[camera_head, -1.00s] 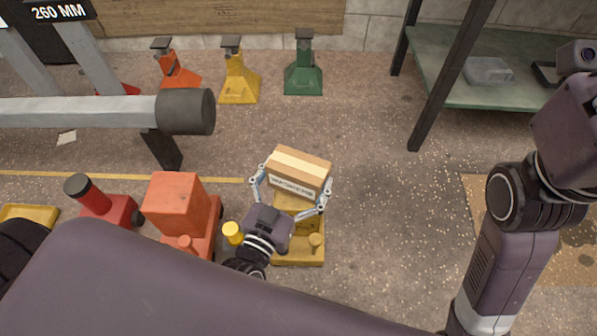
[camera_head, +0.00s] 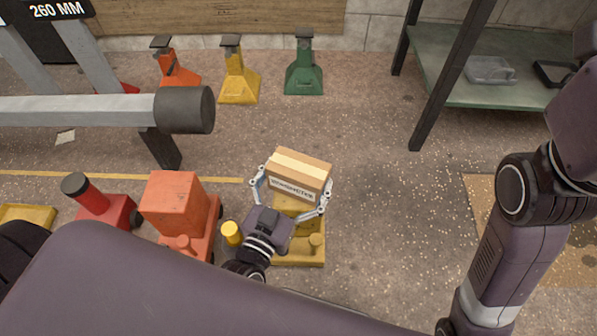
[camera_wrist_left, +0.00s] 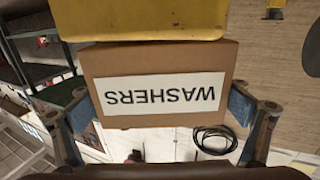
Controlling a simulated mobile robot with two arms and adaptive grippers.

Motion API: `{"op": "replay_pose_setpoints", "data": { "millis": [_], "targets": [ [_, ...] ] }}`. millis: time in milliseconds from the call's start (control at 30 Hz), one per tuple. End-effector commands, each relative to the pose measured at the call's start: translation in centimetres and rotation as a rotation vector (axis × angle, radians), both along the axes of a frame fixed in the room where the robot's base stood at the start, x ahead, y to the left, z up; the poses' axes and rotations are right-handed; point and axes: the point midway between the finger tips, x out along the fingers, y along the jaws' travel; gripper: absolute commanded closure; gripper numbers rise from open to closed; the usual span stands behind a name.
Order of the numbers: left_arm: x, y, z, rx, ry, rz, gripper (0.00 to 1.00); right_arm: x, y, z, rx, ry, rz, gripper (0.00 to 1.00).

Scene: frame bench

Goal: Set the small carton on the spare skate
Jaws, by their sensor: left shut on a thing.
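The small carton (camera_head: 298,177) is a brown box with pale tape and a label; the left wrist view shows the carton (camera_wrist_left: 158,82) with "WASHERS" upside down. My left gripper (camera_head: 291,194) is shut on it, one finger on each side. The yellow skate (camera_head: 300,252) lies at and below the carton in the head view. In the left wrist view the yellow skate (camera_wrist_left: 140,20) borders the carton's edge; I cannot tell whether they touch. The carton and gripper hide part of the skate. My right gripper is out of view.
A red-orange machine skate (camera_head: 178,215) and a red jack (camera_head: 100,203) stand left of the yellow skate. Several jack stands (camera_head: 239,78) line the back. A green shelf (camera_head: 500,90) stands back right. The floor between is clear.

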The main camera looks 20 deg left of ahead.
Motion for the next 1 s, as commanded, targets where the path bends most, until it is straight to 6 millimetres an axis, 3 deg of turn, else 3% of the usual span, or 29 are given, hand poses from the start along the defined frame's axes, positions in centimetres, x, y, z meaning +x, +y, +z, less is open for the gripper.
{"op": "replay_pose_setpoints", "data": {
  "millis": [333, 367, 400, 767, 1000],
  "targets": [
    [0.1, 0.0, -0.3, -0.001, -0.009, 0.002, 0.60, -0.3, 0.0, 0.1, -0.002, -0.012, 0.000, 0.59],
    [0.1, 0.0, -0.3, -0.001, -0.009, 0.002, 0.04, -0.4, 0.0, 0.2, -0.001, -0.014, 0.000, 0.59],
    [0.1, 0.0, -0.2, -0.001, -0.009, 0.002, 0.00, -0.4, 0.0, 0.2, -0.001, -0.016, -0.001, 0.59],
    [-0.4, 0.0, -0.9, 0.001, 0.005, -0.001, 0.00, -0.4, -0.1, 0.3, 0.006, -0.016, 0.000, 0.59],
    [-4.0, 0.4, -0.8, 0.001, 0.004, -0.002, 0.00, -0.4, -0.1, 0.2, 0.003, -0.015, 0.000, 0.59]
  ]
}}
